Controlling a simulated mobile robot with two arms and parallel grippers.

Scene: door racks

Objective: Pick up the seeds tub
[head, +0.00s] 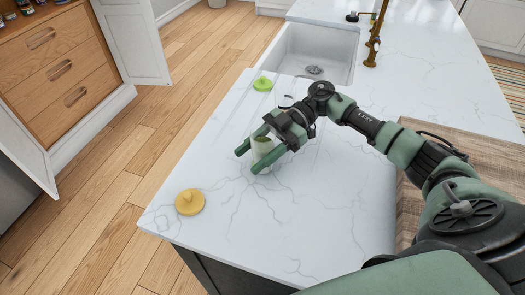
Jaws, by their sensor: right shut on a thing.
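The seeds tub (262,147) is a small pale container with greenish contents showing at its open top. It is on or just above the white marble counter; I cannot tell which. My right gripper (254,158) is shut on the tub, with one green finger on each side of it, and hides part of its wall. My right arm reaches in from the right. My left gripper is not in view.
A yellow knobbed lid (190,202) lies near the counter's left edge. A green lid (262,84) lies by the sink (315,52). A brass faucet (375,35) stands behind. A wooden board (465,150) lies at right. The counter front is clear.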

